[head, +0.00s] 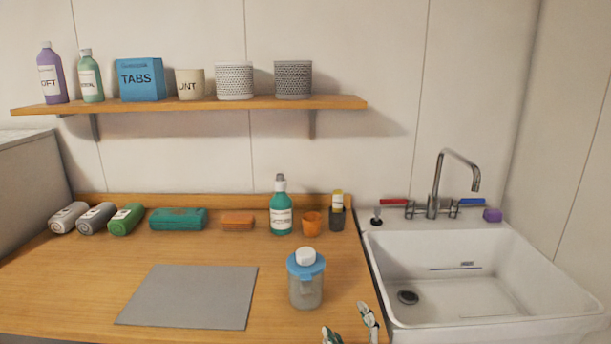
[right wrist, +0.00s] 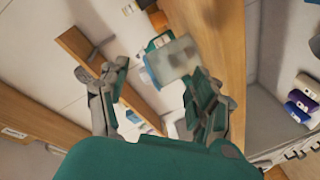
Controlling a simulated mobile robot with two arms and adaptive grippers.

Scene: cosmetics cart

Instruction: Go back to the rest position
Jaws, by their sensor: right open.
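In the right wrist view the two fingers (right wrist: 158,78) stand apart, and the scene appears strongly tilted. A clear jar with a blue lid and white cap (head: 306,288) stands upright on the counter, just behind and left of the fingertips, apart from them. My left gripper is not in view.
A grey mat (head: 190,296) lies on the counter (head: 60,290). A teal bottle (head: 281,214), orange cup (head: 312,222), rolled towels (head: 126,218) and other items line the back. A white sink (head: 520,318) with a tap (head: 433,205) is at right. A loaded shelf (head: 190,106) hangs above.

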